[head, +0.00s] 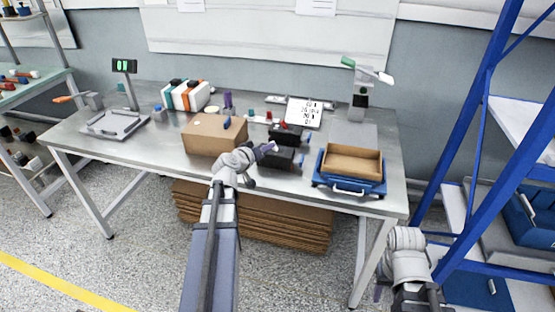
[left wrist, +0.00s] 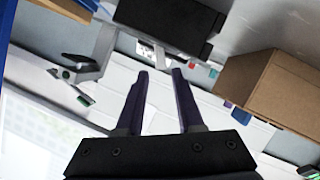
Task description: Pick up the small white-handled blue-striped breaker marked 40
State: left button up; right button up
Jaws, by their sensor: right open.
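I cannot pick out a white-handled, blue-striped breaker marked 40; the small parts are too small to read. Two black boxes stand mid-table, the front one (head: 278,157) and the back one (head: 287,136), with small coloured parts around them. My left gripper (head: 268,147) is at the front black box, beside the cardboard box. In the left wrist view its two dark fingers (left wrist: 158,75) are apart with nothing seen between them, and a black box (left wrist: 172,22) is beyond the tips. My right gripper (head: 382,290) is low at the bottom right, off the table, mostly hidden.
A cardboard box (head: 214,134) stands left of the black boxes. A blue-framed tray with a brown bin (head: 352,162) is on the right. A sheet with printed marks (head: 303,113) lies behind. A scale (head: 114,124) stands at the left. Blue rack posts (head: 478,130) rise at the right.

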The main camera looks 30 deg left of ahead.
aim_at(270, 153)
pick_arm(q)
jog(key=b+x, duration=0.1)
jog(key=x, duration=0.3)
jog(key=shift+a+f, duration=0.1)
jog(key=shift+s, duration=0.1)
jog(key=shift+c, duration=0.2)
grip_shut()
dwell(1.0)
